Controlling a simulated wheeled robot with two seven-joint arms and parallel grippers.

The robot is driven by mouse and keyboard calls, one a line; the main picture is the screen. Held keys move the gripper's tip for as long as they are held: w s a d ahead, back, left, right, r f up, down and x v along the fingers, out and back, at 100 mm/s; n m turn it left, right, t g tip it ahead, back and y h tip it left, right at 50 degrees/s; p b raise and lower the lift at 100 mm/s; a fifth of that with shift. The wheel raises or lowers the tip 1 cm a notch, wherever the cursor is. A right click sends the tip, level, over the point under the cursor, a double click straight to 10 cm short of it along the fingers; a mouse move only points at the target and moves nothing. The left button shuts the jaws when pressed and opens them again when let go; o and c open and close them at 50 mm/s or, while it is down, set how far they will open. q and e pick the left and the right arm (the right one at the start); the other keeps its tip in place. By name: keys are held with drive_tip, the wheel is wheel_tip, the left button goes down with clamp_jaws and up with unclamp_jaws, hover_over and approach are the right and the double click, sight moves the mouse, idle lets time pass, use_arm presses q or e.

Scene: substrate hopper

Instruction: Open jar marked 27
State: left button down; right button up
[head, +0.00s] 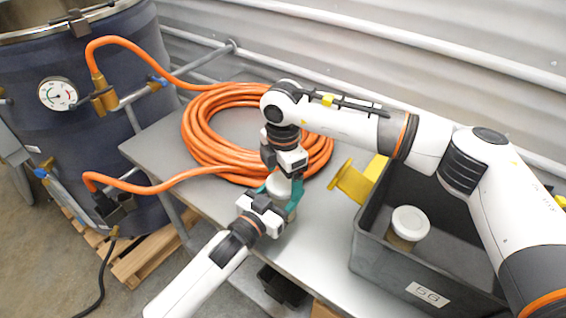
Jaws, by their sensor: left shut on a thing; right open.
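A small jar with a white lid (279,186) stands on the grey bench, mostly hidden between my two grippers. No number on it can be read. My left gripper (281,203) comes in from the lower left and is shut on the jar's body with teal fingers. My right gripper (283,180) points down from above, open, with its fingers at the lid. I cannot tell whether the fingers touch the lid.
A coiled orange hose (205,125) lies on the bench (160,150) behind, running to a dark drum (90,130) with a gauge. A grey crate (385,258) at right holds another white-lidded jar (409,224). A yellow flanged part (350,181) sits beside the crate.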

drive_tip(key=shift+f, duration=0.45)
drive_tip(key=shift+c, duration=0.4)
